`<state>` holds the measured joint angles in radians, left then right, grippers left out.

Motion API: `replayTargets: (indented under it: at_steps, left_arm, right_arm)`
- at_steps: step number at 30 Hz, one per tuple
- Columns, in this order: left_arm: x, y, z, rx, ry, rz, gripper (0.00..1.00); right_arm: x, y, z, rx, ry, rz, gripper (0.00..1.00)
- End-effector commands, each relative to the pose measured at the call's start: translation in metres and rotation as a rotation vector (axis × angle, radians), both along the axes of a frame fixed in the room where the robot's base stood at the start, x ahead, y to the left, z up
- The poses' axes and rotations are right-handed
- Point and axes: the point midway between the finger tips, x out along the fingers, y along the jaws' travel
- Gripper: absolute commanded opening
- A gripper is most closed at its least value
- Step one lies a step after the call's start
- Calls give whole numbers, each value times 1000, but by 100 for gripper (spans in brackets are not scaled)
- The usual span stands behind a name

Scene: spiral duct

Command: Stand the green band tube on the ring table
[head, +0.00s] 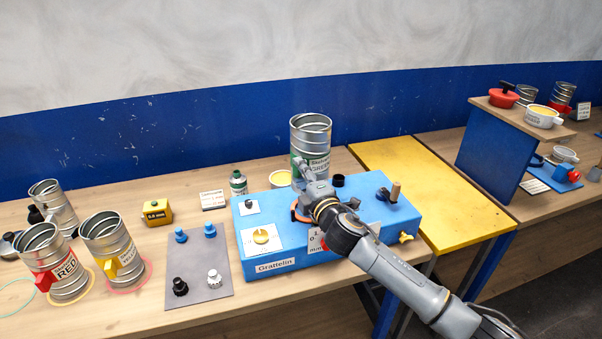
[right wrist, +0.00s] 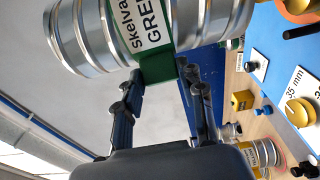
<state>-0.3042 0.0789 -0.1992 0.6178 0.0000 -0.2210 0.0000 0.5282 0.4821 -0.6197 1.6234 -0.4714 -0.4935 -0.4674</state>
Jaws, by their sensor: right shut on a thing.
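The green band tube (head: 311,130) is a ribbed metal cylinder with a green band and a white label. It looks upright above the back of the blue box. My right gripper (head: 308,172) is shut on it from the front. In the right wrist view the fingers (right wrist: 160,76) close on the green part of the band, beside the tube (right wrist: 92,32). The wooden table (head: 120,318) at left carries coloured rings; a teal ring (head: 14,282) at the left edge looks empty. My gripper hides the tube's lower edge, so contact below is unclear. My left gripper is not in view.
A red-banded tube (head: 43,250) and a yellow-banded tube (head: 108,238) stand in rings at left. The blue box (head: 274,265), a grey plate with knobs (head: 197,262) and a small yellow box (head: 157,212) lie between. The yellow table (head: 432,185) is clear.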

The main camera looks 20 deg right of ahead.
Motion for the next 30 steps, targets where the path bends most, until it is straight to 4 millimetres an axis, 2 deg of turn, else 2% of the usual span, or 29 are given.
replayTargets:
  at_steps: [30]
  left_arm:
    - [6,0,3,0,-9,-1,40]
  right_arm:
    - [-1,0,3,-1,-3,0,0]
